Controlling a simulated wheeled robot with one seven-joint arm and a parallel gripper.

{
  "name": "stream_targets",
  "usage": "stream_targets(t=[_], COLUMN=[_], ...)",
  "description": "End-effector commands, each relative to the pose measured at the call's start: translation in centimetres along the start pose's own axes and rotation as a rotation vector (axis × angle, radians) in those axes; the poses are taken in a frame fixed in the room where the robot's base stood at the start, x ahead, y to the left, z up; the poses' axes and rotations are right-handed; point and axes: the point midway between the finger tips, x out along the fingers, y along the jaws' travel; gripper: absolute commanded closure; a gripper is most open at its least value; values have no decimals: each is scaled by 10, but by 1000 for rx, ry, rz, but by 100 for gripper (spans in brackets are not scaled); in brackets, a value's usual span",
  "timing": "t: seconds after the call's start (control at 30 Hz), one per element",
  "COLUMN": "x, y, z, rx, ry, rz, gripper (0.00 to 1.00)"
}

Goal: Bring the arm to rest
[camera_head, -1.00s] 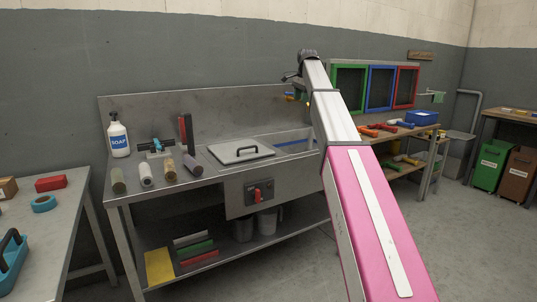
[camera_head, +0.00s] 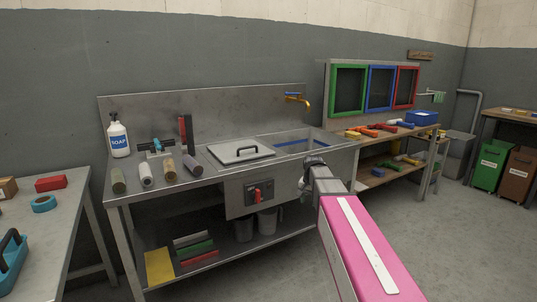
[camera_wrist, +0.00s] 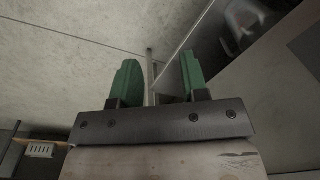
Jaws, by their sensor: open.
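My gripper (camera_wrist: 158,78) shows in the wrist view with two green fingers spread apart and nothing between them. In the head view my pink and grey arm reaches forward, and its end is in front of the steel sink bench (camera_head: 225,198), at the right part of its front edge. The fingers are too small to make out there. In the wrist view bare pale floor (camera_wrist: 60,60) lies beyond the fingers, with a thin grey bar behind the gap.
The bench holds a soap bottle (camera_head: 118,136), several short rollers, a lidded basin (camera_head: 240,152) and a brass tap (camera_head: 299,99). A wooden workbench (camera_head: 385,178) with tools stands to the right. A side table (camera_head: 60,222) is at left. Open floor lies at the right front.

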Motion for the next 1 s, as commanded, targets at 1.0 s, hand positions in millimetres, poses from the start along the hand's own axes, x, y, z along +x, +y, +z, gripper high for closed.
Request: stream_targets(t=[1.0], x=[143], y=[108], z=[195], rx=[-412], ry=[-54], rz=[48], gripper=[59])
